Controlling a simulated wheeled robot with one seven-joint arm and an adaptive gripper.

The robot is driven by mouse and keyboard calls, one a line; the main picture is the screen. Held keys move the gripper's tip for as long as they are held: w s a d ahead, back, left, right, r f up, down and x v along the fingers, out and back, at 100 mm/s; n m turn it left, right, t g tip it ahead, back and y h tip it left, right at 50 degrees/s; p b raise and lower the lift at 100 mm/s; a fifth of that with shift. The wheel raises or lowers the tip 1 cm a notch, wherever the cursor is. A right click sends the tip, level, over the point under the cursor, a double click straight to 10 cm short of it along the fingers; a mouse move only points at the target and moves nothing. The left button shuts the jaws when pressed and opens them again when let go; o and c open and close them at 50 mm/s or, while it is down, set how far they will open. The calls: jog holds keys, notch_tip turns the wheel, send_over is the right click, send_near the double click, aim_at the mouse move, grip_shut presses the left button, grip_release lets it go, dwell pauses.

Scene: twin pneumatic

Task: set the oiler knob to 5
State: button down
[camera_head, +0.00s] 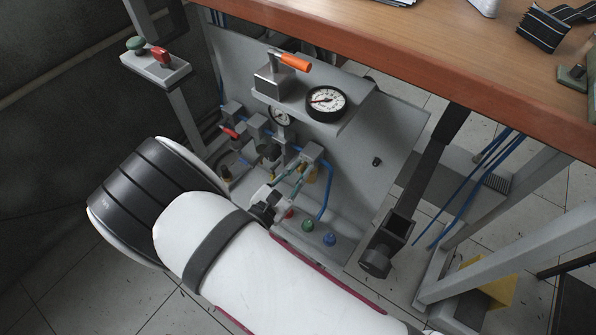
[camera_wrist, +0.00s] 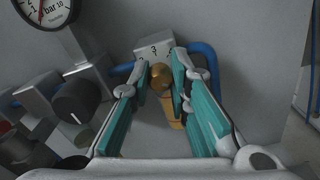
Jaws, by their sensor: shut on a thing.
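The oiler is a grey block (camera_wrist: 155,46) with dark scale marks on its face; one looks like a 3, the rest are too small to read. Its round brass knob (camera_wrist: 160,72) sits in front of the block, with an amber part (camera_wrist: 175,112) below. My gripper (camera_wrist: 161,82) is shut on the knob, one teal-padded finger on each side. In the head view my gripper (camera_head: 292,184) reaches the oiler block (camera_head: 313,150) at the right end of the row of units; the knob is hidden there. I cannot read the knob's setting.
A black regulator knob (camera_wrist: 76,101) is left of my fingers, under a pressure gauge (camera_wrist: 45,8). A blue hose (camera_wrist: 207,60) runs close by on the right. A larger gauge (camera_head: 326,103) and an orange-handled valve (camera_head: 290,62) stand above. A wooden bench (camera_head: 440,45) overhangs behind.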

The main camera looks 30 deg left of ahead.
jog(key=m, duration=0.4)
jog(key=shift+m+b, duration=0.3)
jog(key=shift+b, duration=0.1)
jog(key=m+b, duration=0.1)
jog(key=m, duration=0.2)
jog(key=shift+d+f+m, duration=0.1)
jog(key=shift+m, duration=0.3)
jog(key=m+b, duration=0.1)
jog(key=m, duration=0.2)
jog(key=shift+s+f+m+b, duration=0.1)
jog(key=shift+m+b, duration=0.4)
jog(key=shift+m, duration=1.5)
jog(key=c, duration=1.5)
grip_release()
